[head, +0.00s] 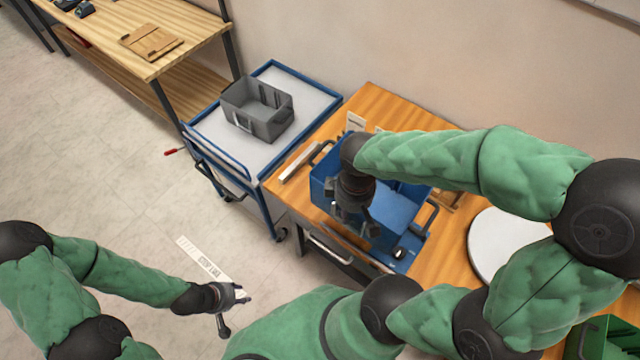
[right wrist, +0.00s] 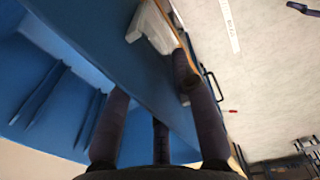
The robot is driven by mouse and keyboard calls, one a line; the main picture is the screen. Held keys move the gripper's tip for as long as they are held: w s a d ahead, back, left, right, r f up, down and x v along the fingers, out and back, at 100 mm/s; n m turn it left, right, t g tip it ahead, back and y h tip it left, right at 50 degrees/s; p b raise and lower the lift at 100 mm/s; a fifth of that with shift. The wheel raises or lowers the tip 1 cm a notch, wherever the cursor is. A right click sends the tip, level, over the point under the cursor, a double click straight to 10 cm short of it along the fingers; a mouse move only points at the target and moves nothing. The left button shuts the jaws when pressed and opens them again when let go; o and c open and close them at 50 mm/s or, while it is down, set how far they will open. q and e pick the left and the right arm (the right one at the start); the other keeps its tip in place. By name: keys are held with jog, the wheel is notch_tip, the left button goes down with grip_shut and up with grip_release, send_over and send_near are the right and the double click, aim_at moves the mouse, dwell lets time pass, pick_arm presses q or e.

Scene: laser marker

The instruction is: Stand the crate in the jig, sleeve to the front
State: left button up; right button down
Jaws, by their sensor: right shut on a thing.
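A blue crate (head: 322,181) with dark handles at its ends is on the wooden bench, partly hidden by my right arm. My right gripper (head: 368,226) is at its near side, shut on the crate's wall. In the right wrist view the fingers (right wrist: 158,125) straddle the blue wall (right wrist: 125,75). A pale holder (right wrist: 153,27), possibly the sleeve, shows at that wall. The jig is not clearly visible; I cannot tell whether the crate is seated in it. My left gripper (head: 232,308) is open and empty, over the floor.
A grey crate (head: 258,110) stands on a blue-framed cart (head: 205,127) left of the bench (head: 385,103). A round white plate (head: 508,245) lies right of the blue crate. A wooden shelf table (head: 160,30) stands at the upper left. Floor (head: 110,180) between is mostly clear.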

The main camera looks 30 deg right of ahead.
jog(key=w+f, duration=0.1)
jog(key=w, duration=0.2)
jog(key=w+f, duration=0.2)
jog(key=w, duration=0.1)
jog(key=w+f+b, duration=0.1)
jog(key=w, duration=0.2)
jog(key=shift+w+a+f, duration=0.15)
jog(key=shift+w+f, duration=0.1)
jog(key=shift+f, duration=0.05)
jog(key=w+f, duration=0.2)
jog(key=w+f+b, duration=0.1)
jog(key=w+f, duration=0.1)
jog(key=shift+f, duration=0.35)
jog(key=shift+w+f, duration=0.15)
jog(key=shift+f, duration=0.2)
notch_tip(320, 180, down, 3)
jog(key=shift+r, duration=0.1)
